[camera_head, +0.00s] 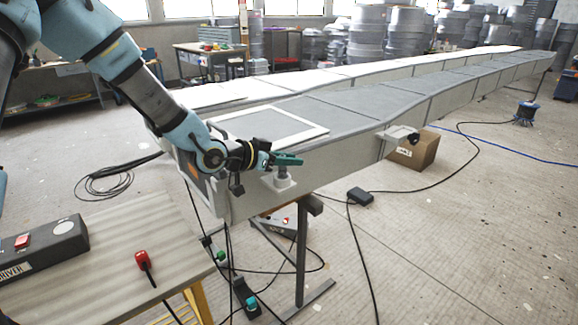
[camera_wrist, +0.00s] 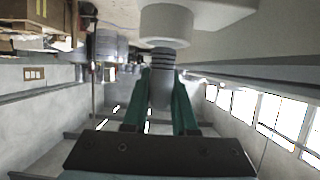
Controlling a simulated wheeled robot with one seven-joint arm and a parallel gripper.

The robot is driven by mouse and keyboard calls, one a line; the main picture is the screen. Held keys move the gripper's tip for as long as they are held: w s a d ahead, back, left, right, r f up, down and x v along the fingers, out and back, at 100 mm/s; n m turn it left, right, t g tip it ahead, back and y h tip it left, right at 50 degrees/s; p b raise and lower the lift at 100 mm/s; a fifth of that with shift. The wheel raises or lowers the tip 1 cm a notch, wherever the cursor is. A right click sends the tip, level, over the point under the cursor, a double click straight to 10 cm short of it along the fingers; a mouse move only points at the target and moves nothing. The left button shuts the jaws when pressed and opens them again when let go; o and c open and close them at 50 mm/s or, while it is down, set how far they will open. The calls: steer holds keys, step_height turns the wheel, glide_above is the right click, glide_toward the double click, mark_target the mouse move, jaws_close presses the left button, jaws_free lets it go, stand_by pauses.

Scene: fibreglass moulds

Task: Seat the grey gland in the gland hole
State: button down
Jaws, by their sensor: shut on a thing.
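The grey gland (camera_head: 282,172) is a short cylinder with a dark ribbed end. In the wrist view the gland (camera_wrist: 161,88) stands between the two green fingers of my gripper (camera_wrist: 161,100), which is shut on it. In the head view my gripper (camera_head: 286,160) is at the near end of the long mould, just above a pale round boss (camera_head: 279,184). In the wrist view the boss (camera_wrist: 166,25) lines up closely with the gland's ribbed end, which reaches its rim. The gland hole itself is hidden, and I cannot tell whether the ribbed end has entered it.
The long grey mould (camera_head: 350,98) runs back to the right, with a pale square frame (camera_head: 268,128) on top. A worktable (camera_head: 105,245) with a red-handled tool (camera_head: 142,259) and a driver box (camera_head: 40,248) stands at lower left. Cables cross the floor around the trestle (camera_head: 301,250).

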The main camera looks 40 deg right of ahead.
step_height(320, 180, down, 2)
steer(key=shift+f, duration=0.1)
steer(key=c, duration=0.7)
jaws_free()
steer(key=b+v, duration=0.1)
steer(key=v, duration=1.1)
